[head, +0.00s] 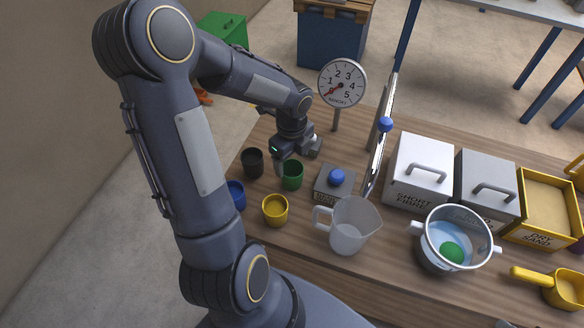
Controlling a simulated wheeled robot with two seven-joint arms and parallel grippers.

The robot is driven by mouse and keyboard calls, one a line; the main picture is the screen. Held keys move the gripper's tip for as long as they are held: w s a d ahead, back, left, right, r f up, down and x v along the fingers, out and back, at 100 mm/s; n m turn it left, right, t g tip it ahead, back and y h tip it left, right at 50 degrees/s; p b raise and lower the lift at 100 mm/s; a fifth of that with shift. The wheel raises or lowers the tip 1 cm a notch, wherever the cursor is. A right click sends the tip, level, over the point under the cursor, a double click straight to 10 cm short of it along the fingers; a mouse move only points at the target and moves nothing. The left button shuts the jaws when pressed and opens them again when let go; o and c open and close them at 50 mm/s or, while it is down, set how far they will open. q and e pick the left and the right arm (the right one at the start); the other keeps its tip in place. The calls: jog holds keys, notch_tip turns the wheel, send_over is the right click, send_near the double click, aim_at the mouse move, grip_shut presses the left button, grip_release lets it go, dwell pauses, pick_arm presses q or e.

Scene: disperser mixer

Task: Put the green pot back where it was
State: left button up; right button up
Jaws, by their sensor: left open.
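The green pot (292,178) stands upright on the wooden table, in the left half of the head view. It is among several small pots, with a black pot (252,163) to its left and a yellow pot (275,211) in front. My left gripper (291,161) is open and points down right at the green pot's rim. One finger overlaps the pot's left edge in the picture; I cannot tell whether it touches. My right gripper is not in view.
A blue pot (237,194) stands near the table's left edge. A grey box with a blue knob (336,178), a clear jug (352,230) and a dial (343,83) stand close by. Lidded boxes (419,166) and a white two-handled pot (438,268) are to the right.

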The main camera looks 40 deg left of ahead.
pick_arm(q)
jog(key=s+d+r+n+t+h, duration=0.1)
jog(key=s+d+r+n, duration=0.15)
jog(key=r+n, duration=0.3)
jog(key=s+d+r+n+t, duration=0.1)
jog(key=s+d+r+n, duration=0.1)
jog(key=s+r+n, duration=0.35)
jog(key=s+d+r+n+t+h, duration=0.2)
jog(key=s+d+n, duration=0.4)
jog(key=n, duration=0.3)
jog(key=shift+s+d+r+n+t+h, duration=0.4)
jog(key=shift+d+r+t, duration=0.15)
jog(key=shift+r+t, duration=0.3)
